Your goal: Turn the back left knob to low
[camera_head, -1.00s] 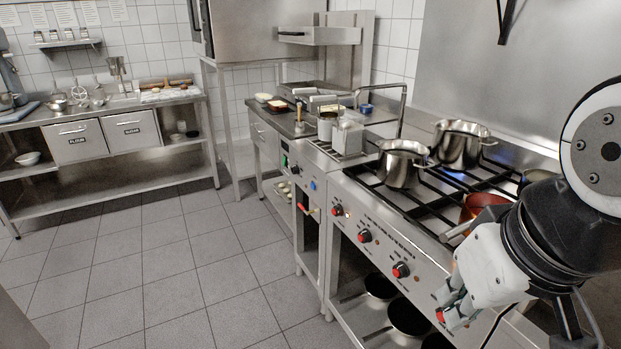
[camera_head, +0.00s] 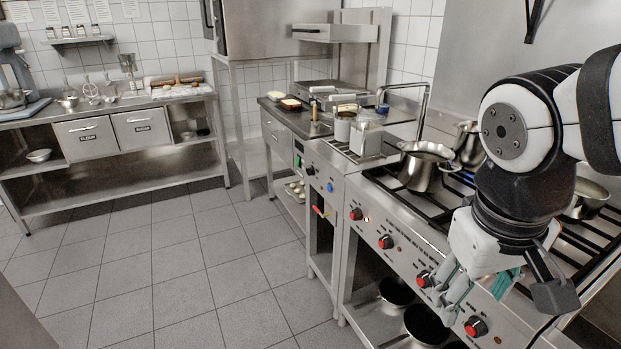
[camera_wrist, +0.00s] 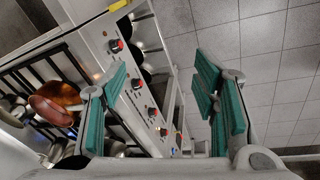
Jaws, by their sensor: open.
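The stove front has a row of red knobs with dark bases. In the head view they are a far knob (camera_head: 355,214), a second (camera_head: 386,242), a third (camera_head: 424,279) and a near one (camera_head: 476,326). Panel lettering is too small to read, so I cannot tell which is the back left knob. My gripper (camera_head: 462,292) is in front of the panel, near the third and near knobs. In the wrist view my gripper (camera_wrist: 160,78) is open and empty, its teal-padded fingers wide apart. A knob (camera_wrist: 137,84) shows between the fingers, apart from them.
A steel pot (camera_head: 425,165) stands on the black burner grates, with another pot (camera_head: 468,145) behind, partly hidden by my arm. An orange-brown pan (camera_wrist: 55,103) sits on the stove. Dark pans lie on the shelf below. The tiled floor (camera_head: 190,260) left of the stove is clear.

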